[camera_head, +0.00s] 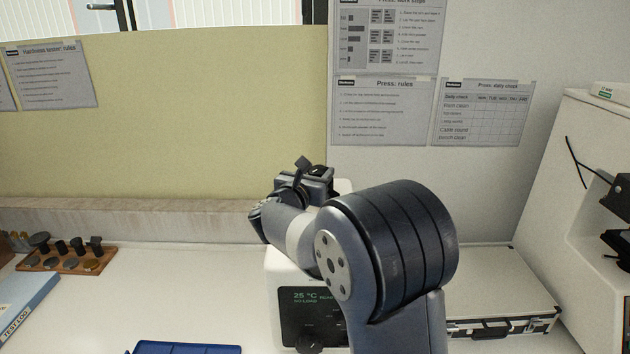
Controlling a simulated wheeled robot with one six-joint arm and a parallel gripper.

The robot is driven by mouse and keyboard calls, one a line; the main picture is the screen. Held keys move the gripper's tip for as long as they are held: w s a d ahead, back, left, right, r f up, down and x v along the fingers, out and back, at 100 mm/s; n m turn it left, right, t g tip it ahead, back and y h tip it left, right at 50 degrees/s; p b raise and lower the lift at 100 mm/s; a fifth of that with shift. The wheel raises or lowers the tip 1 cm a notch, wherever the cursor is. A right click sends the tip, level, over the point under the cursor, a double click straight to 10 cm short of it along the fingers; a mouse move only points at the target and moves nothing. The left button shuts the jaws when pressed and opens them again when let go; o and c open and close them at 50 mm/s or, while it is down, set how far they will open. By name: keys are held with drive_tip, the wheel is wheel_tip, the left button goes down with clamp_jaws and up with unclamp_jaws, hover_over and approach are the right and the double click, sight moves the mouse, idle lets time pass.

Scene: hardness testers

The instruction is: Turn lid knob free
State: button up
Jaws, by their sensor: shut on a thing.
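A white press (283,275) stands on the bench in the middle of the view, with a dark display reading 25 °C and NO LOAD. My arm reaches over it from the front right and covers much of its top. My gripper (312,182) is at the top of the press, seen partly from behind my wrist. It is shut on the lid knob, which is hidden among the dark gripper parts. I cannot see how far the knob is turned. The lid is mostly hidden by my arm.
A wooden rack of dark pieces (67,262) and a blue-and-white log book (25,305) lie at left. A blue tray (185,349) is at the front edge. A silver case (500,285) lies right of the press. A white machine (575,200) stands at far right.

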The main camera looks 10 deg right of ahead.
drive_tip(key=shift+s+d+f+n+t+y+b, duration=0.15)
drive_tip(key=shift+n+t+y+b, duration=0.3)
drive_tip(key=shift+n+y+b, duration=1.1)
drive_tip(key=shift+d+f+n+t+y+b, duration=0.15)
drive_tip(key=shift+t+y+b, duration=0.45)
drive_tip(key=shift+b, duration=2)
drive_tip(key=shift+s+d+n+t+y+b, duration=0.1)
drive_tip(key=shift+d+n+t+y+b, duration=0.4)
drive_tip(key=shift+y+b, duration=1.2)
drive_tip(key=n+y+b, duration=0.1)
drive_tip(key=b, duration=0.1)
drive_tip(key=n+y+b, duration=0.1)
drive_tip(key=b, duration=0.1)
drive_tip(key=shift+w+a+r+n+y+b, duration=0.1)
drive_tip(key=shift+a+n+y+b, duration=0.05)
drive_tip(key=shift+n+y+b, duration=0.2)
drive_tip(key=shift+r+n+y+b, duration=0.15)
drive_tip(key=shift+n+y+b, duration=0.3)
drive_tip(key=shift+y+b, duration=0.25)
drive_tip(key=shift+r+y, duration=0.1)
drive_tip(key=shift+y, duration=0.3)
drive_tip(key=o, duration=1)
drive_tip(key=s+d+b, duration=0.1)
drive_tip(key=s, duration=0.9)
drive_tip(key=shift+s+d, duration=0.25)
drive_tip(key=shift+s, duration=0.15)
drive_tip(key=shift+w, duration=0.1)
